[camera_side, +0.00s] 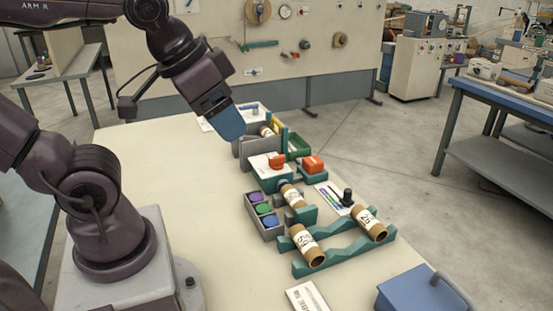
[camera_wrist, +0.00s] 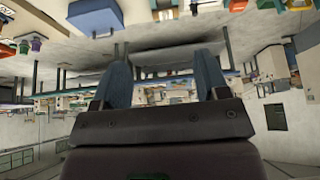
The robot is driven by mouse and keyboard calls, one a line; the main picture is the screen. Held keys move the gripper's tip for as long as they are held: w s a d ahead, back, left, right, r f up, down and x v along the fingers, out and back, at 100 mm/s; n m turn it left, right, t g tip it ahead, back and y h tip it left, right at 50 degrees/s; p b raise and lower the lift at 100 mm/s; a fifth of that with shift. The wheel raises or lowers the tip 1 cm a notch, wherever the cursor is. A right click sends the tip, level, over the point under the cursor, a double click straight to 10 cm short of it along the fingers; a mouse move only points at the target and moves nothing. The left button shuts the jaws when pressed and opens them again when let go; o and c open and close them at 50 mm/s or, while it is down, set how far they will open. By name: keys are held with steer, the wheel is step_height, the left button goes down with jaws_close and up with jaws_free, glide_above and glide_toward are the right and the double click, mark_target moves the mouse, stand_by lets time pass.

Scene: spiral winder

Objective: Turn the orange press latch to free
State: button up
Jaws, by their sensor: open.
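An orange knob-like part (camera_side: 277,161) sits on a white-topped teal block in the middle of the bench in the side view. My gripper (camera_side: 230,124) hangs in the air, up and to the left of both orange parts, touching neither. In the wrist view its two blue fingers (camera_wrist: 162,78) stand apart with nothing between them.
Cardboard tubes (camera_side: 307,244) lie on teal cradles at the front right. A black knob (camera_side: 347,197) stands on a card. A blue box (camera_side: 412,290) is at the near corner.

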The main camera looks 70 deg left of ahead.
steer(key=shift+o, duration=0.6)
steer(key=shift+w+a+f+n+g, duration=0.5)
steer(key=shift+w+a+f+g, duration=0.3)
steer(key=shift+a+f, duration=0.2)
steer(key=n+g, duration=0.4)
steer(key=n, duration=1.3)
glide_toward(277, 157)
step_height(277, 157, down, 10)
steer(key=shift+a+r, duration=0.1)
steer(key=c, duration=0.9)
